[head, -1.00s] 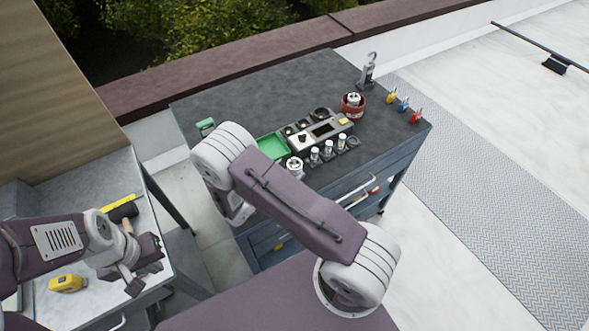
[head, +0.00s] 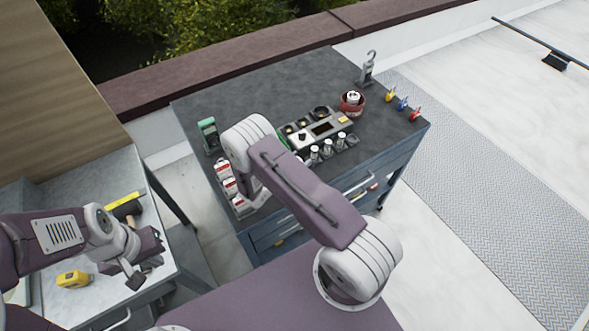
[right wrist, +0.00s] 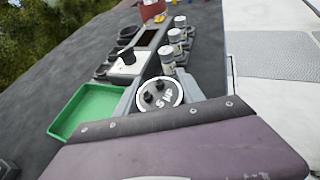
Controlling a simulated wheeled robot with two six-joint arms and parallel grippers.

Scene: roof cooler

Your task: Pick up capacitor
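The round top of a capacitor (right wrist: 160,93), with dark terminals and printed "5 uF", shows in the right wrist view just beyond my purple right gripper body. Its lower part is hidden. Grey parts lie on both sides of it; I cannot tell whether they are fingers. In the head view my right arm hides this capacitor and the right gripper. Smaller silver cylinders (head: 327,148) stand in a row beside a meter panel (head: 320,128). My left gripper (head: 143,272) is open and empty over the left bench.
A green tray (right wrist: 88,108) lies left of the capacitor. A red holder (head: 352,103) stands farther back on the dark workbench (head: 270,88). Red-and-white boxes (head: 222,170) and a green device (head: 208,135) are on its left. A tape measure (head: 72,278) lies on the left bench.

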